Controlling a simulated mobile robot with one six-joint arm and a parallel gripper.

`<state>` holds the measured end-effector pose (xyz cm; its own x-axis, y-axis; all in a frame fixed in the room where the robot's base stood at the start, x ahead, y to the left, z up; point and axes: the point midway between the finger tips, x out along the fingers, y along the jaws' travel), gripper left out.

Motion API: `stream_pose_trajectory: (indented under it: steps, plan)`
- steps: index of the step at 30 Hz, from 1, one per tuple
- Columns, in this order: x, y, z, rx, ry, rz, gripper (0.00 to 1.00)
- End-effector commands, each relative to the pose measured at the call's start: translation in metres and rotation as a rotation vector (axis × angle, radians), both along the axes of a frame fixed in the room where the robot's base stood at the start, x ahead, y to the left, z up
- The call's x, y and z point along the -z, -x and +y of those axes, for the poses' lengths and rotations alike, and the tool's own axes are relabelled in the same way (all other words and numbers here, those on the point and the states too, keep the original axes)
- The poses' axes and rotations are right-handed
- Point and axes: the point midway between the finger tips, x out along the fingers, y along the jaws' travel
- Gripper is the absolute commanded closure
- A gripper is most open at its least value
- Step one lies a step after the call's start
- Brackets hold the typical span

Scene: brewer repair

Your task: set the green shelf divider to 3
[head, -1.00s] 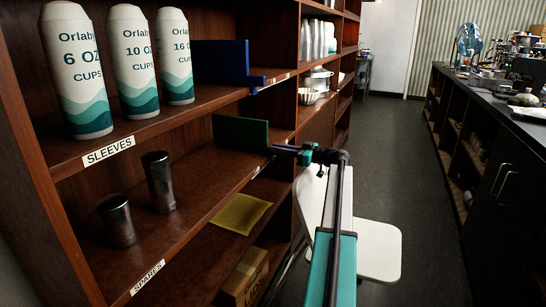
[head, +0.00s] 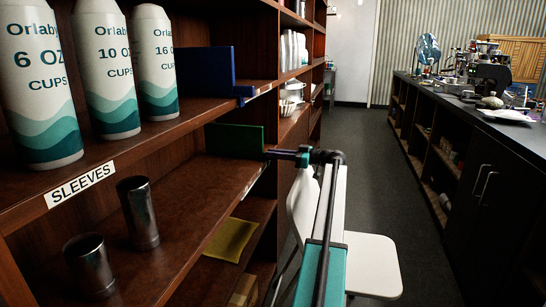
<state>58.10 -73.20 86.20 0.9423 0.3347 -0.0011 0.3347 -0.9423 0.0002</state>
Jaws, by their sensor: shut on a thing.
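The green shelf divider (head: 234,138) stands upright on the middle shelf (head: 188,212), toward its far end. My gripper (head: 270,154) reaches in from the right and is shut at the divider's near right end, at the shelf's front edge. The jaws are small and dark here, so their exact hold is hard to see. A small scale strip shows on the shelf edge near the divider, but its numbers are too small to read.
A blue divider (head: 207,70) stands on the shelf above, beside tall cup sleeves (head: 104,70). Two metal cylinders (head: 138,212) stand on the middle shelf's near part. A white chair (head: 372,264) stands right of my arm.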

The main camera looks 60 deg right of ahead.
Motion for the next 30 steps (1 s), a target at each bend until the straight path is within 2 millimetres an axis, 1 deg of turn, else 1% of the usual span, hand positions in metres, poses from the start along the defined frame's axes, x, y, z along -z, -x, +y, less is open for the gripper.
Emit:
stream_pose_trajectory:
  steps: [11, 12, 15, 26, 30]
  plan:
    - [-0.001, 0.006, -0.007, 0.008, -0.002, -0.002, 1.00]
    - [-0.001, 0.007, -0.007, 0.008, -0.002, -0.002, 0.83]
    - [-0.001, 0.009, -0.009, 0.011, -0.001, -0.003, 0.67]
    - [-0.001, 0.013, -0.012, 0.014, -0.001, -0.002, 0.67]
    - [-0.001, 0.019, -0.014, 0.014, -0.001, -0.002, 0.67]
